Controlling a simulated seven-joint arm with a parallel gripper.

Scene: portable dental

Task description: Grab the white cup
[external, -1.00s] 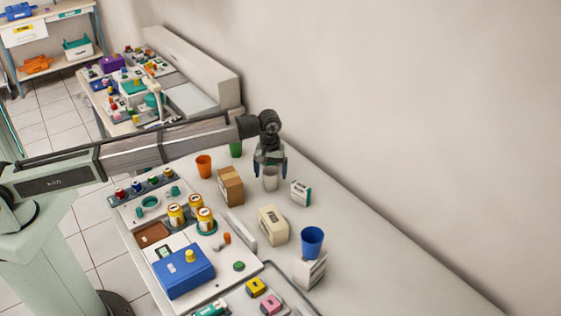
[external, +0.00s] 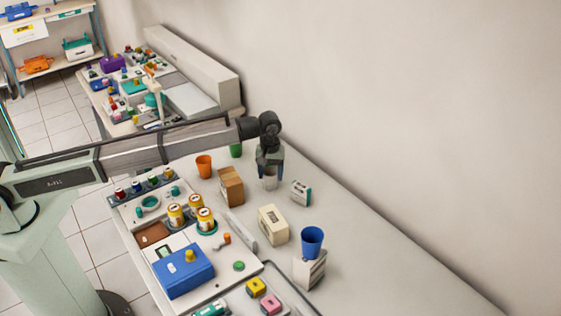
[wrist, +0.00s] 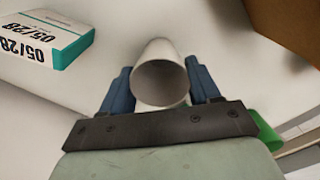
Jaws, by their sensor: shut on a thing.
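The white cup (external: 270,182) stands on the table near the wall, below the end of my arm. In the wrist view the white cup (wrist: 161,75) is between the two blue fingers, with its open mouth facing the camera. My gripper (external: 270,172) points down at the cup, and its fingers are at the cup's sides. In the wrist view my gripper (wrist: 160,88) is shut on the cup. The fingers hide part of the cup in the external view.
A white and teal box (external: 301,192) is right of the cup. A brown box (external: 231,186) is left of it, with an orange cup (external: 204,166) and a green cup (external: 236,150) behind. A cream box (external: 273,225) and a blue cup (external: 312,241) are nearer the camera.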

